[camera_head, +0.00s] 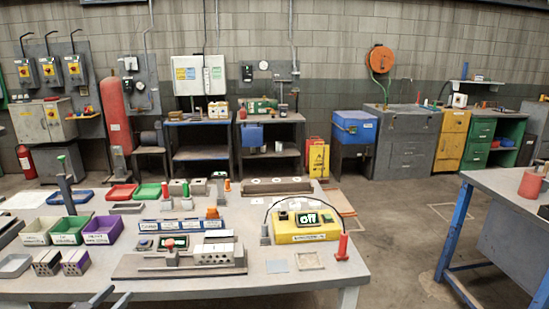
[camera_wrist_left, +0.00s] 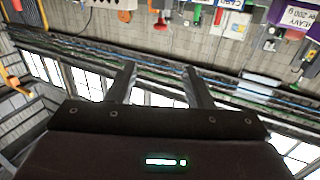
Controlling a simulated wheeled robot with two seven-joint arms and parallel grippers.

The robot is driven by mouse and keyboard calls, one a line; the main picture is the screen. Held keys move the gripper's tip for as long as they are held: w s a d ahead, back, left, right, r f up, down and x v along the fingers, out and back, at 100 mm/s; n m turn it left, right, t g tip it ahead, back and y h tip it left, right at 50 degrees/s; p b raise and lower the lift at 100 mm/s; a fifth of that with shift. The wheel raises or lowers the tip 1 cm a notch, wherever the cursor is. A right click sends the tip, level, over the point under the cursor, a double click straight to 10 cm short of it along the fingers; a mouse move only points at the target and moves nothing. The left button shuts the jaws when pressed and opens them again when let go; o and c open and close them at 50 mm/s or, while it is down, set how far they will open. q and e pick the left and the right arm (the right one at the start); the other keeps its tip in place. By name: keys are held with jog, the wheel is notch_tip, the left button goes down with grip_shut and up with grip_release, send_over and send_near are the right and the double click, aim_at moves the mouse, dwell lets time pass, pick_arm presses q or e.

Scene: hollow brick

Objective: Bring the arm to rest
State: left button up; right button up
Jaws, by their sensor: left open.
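My left gripper (camera_head: 110,297) shows at the bottom left of the head view, in front of the near edge of the workbench (camera_head: 210,284). Its two dark fingers are apart. The left wrist view shows the same gripper (camera_wrist_left: 158,70) with its fingers spread and nothing between them. That view appears upside down, with the wall at the top and windows behind the fingers. My right gripper does not show in either view.
Near the gripper on the bench are brick-like blocks (camera_head: 75,262), a grey tray (camera_head: 14,265) and a long metal fixture (camera_head: 180,265). A yellow box reading "Off" (camera_head: 306,232) stands further right. A second blue-legged table (camera_head: 510,182) is at the right, with open floor between.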

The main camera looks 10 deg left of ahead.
pick_arm(q)
jog(key=s+d+f+n+g+y, duration=0.1)
jog(key=s+d+f+g, duration=0.3)
jog(key=f, duration=0.8)
jog(key=s+f+n+g+y, duration=0.1)
jog(key=s+f, duration=0.4)
jog(key=f, duration=0.8)
jog(key=s+d+f+n+g+y, duration=0.1)
jog(key=s+d+f+g, duration=0.3)
jog(key=f, duration=0.8)
jog(key=s+d+f+m+g, duration=0.1)
jog(key=s+d+f, duration=0.3)
jog(key=s, duration=0.6)
jog(key=s+d+f+m+g, duration=0.1)
jog(key=s+d+f+g, duration=0.3)
jog(key=s+f, duration=0.4)
jog(key=s+d+f+m+g, duration=0.1)
jog(key=s+d+f, duration=0.5)
jog(key=s, duration=0.6)
jog(key=shift+d+m+g, duration=0.15)
jog(key=shift+m+g, duration=0.15)
jog(key=shift+g, duration=0.6)
